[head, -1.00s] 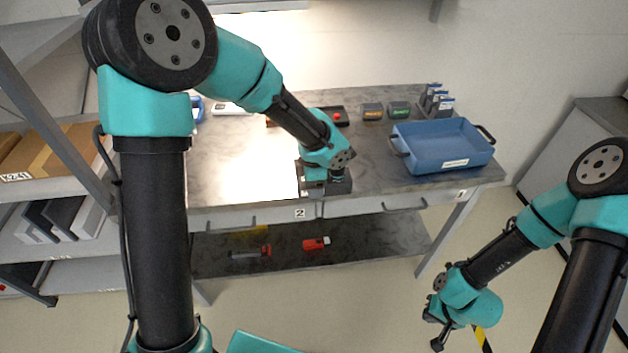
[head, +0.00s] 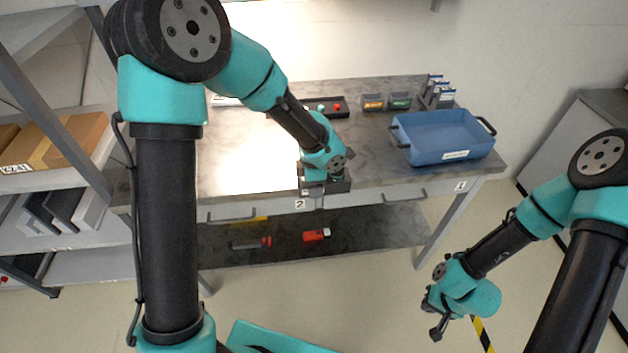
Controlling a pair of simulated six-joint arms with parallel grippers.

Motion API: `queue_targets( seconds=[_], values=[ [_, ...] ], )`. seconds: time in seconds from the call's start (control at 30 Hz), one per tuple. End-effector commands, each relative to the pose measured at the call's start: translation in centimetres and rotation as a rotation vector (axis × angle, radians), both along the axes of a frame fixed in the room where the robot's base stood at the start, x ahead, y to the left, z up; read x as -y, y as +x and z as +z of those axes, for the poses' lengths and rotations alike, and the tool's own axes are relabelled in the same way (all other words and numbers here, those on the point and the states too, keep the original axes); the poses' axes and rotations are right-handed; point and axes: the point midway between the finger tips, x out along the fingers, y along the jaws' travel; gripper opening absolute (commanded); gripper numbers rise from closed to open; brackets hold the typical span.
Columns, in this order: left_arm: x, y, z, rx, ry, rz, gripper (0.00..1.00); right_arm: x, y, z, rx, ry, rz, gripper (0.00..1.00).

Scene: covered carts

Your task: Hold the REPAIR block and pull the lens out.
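Two small dark blocks stand at the back of the table, one with an orange label (head: 373,102) and one with a green label (head: 400,101). Their lettering is too small to read, so I cannot tell which is the REPAIR block. My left gripper (head: 318,188) points down at a dark block-like object (head: 340,184) at the table's front edge. The wrist hides the fingers and most of that object, so a grip cannot be told. I cannot make out a lens. My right gripper (head: 432,318) hangs empty over the floor, its fingers apart.
A blue tray (head: 412,147) stands at the table's right. Red items (head: 316,235) sit on the lower shelf. The table's middle right is clear.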

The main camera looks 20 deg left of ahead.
Motion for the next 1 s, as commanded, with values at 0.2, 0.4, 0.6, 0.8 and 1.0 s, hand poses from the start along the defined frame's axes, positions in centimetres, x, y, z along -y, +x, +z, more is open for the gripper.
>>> queue_targets(
  seconds=[0.2, 0.4, 0.6, 0.8, 1.0],
  values=[
    [0.0, 0.0, 0.0, 0.0, 0.0, 0.0, 0.4, 0.0, 0.0, 0.0, 0.0, 0.0, 0.0, 0.0],
    [0.0, 0.0, -0.3, -0.001, 0.001, -0.001, 0.4, 0.0, 0.0, 0.0, 0.0, 0.0, 0.0, 0.0],
    [0.0, 0.0, -0.3, -0.002, 0.0, 0.0, 0.4, 0.0, 0.0, 0.0, 0.0, 0.0, 0.0, 0.0],
    [-0.3, 0.1, 2.0, 0.005, 0.002, 0.006, 0.4, 0.0, 0.0, 0.0, 0.0, 0.0, 0.0, 0.0],
    [-0.7, -0.2, 5.0, 0.001, -0.001, 0.012, 0.4, 0.0, 0.0, 0.0, 0.0, 0.0, 0.0, 0.0]
  ],
)
